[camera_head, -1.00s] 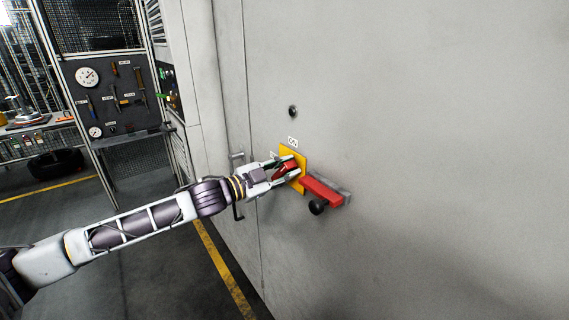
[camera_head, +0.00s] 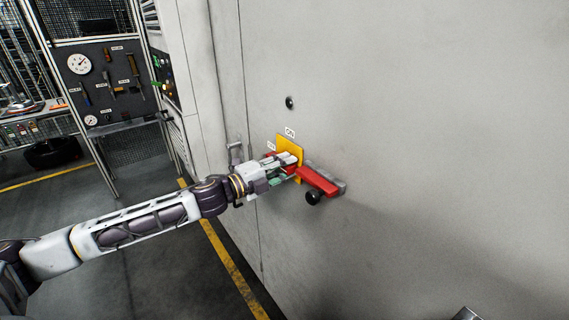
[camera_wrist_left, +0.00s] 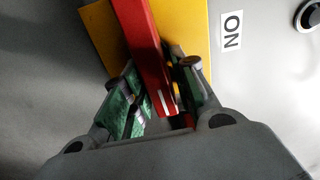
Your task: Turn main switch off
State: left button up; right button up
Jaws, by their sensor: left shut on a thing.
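The main switch is a red handle (camera_wrist_left: 147,50) on a yellow plate (camera_head: 290,146) on the grey cabinet wall. In the left wrist view the handle runs from the top edge down between the green-padded fingers of my left gripper (camera_wrist_left: 160,92). A second small label (camera_head: 271,146) is left of the plate.
A black round button (camera_head: 290,102) is above the plate. A metal door handle (camera_head: 234,152) is to the left. A tool board (camera_head: 105,85) stands at the far left.

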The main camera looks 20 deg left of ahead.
pick_arm(q)
jog(key=shift+f+m, duration=0.1)
jog(key=shift+m, duration=0.2)
jog(key=o, duration=0.8)
jog(key=shift+o, duration=0.2)
jog(key=shift+s+a, duration=0.2)
jog(key=shift+s, duration=0.05)
jog(key=shift+v, duration=2.4)
jog(key=v, duration=0.6)
jog(key=shift+s, duration=0.2)
dwell(0.9)
jog(key=shift+a, duration=0.25)
dwell(0.6)
